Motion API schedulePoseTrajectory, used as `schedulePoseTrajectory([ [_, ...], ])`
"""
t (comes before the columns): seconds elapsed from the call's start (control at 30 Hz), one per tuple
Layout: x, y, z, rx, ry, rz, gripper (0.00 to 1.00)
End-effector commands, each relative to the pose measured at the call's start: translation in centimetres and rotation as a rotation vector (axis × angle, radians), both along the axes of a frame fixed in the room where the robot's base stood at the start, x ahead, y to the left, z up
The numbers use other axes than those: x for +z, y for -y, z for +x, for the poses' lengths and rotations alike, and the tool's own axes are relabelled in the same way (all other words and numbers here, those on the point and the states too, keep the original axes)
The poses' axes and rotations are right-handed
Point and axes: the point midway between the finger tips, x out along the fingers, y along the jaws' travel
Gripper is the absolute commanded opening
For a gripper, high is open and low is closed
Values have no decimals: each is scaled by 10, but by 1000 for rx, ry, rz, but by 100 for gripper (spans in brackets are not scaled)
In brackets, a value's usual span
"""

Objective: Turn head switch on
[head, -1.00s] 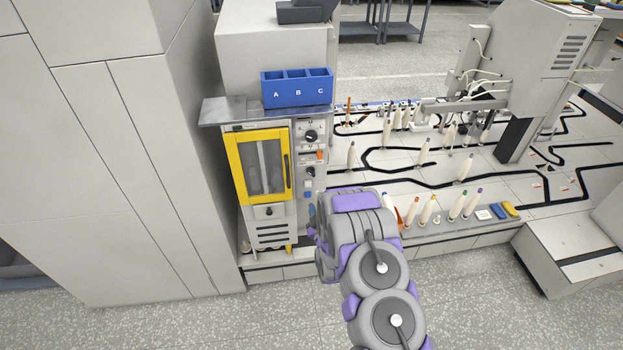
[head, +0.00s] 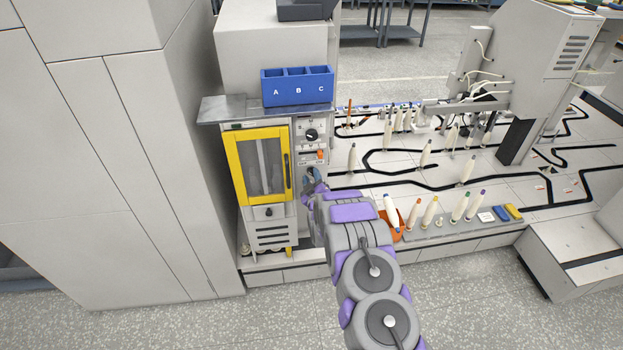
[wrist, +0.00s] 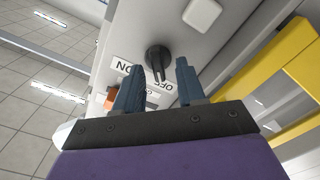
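A black rotary switch (wrist: 155,57) with a raised bar handle sits on the light grey panel in the wrist view. ON and OFF labels are beside it. The end of its bar points toward the OFF label. My gripper (wrist: 158,80) is open, with its two dark blue fingers apart, one on each side of the switch's bar in the picture. I cannot tell whether the fingers touch it. In the head view my gripper (head: 311,179) is at the narrow control panel, below the orange switch, and covers the black rotary switch there.
Another black knob (head: 311,135) and an orange switch (head: 320,154) are higher on the panel. A white button (wrist: 203,14) is beside the rotary switch. The yellow-framed door (head: 233,170) is left of the panel. Bobbins (head: 428,212) stand to the right.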

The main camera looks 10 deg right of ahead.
Motion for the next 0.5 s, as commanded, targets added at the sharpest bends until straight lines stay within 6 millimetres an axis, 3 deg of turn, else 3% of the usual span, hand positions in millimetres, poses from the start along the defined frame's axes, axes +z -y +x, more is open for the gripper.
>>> schedulePoseTrajectory([
  [0.4, 1, 0, 7, 0, 1, 0, 39],
  [0.5, 1, 0, 7, 0, 1, 0, 32],
])
